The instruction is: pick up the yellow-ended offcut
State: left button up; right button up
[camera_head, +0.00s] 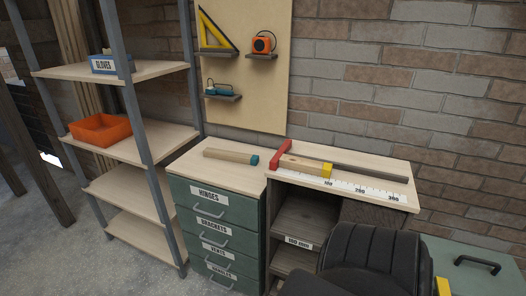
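The yellow-ended offcut (302,163) is a short wooden piece with a yellow right end. It lies on the wooden top of the right-hand bench unit, close to a red stop (281,154) at the left. A printed white scale (365,190) runs along the front of that top, and a dark bar (370,173) lies behind the scale. A teal-ended offcut (229,156) lies apart from it, on top of the green drawer unit (221,208) to the left.
A green case (478,262) with a black handle is at lower right. Shelving (150,147) with an orange tray (105,130) stands at left. A tool board (243,100) hangs behind.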

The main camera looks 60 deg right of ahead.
aim_at(323, 169)
jog(key=u, duration=0.05)
jog(key=i, duration=1.7)
jog(key=z, duration=2.2)
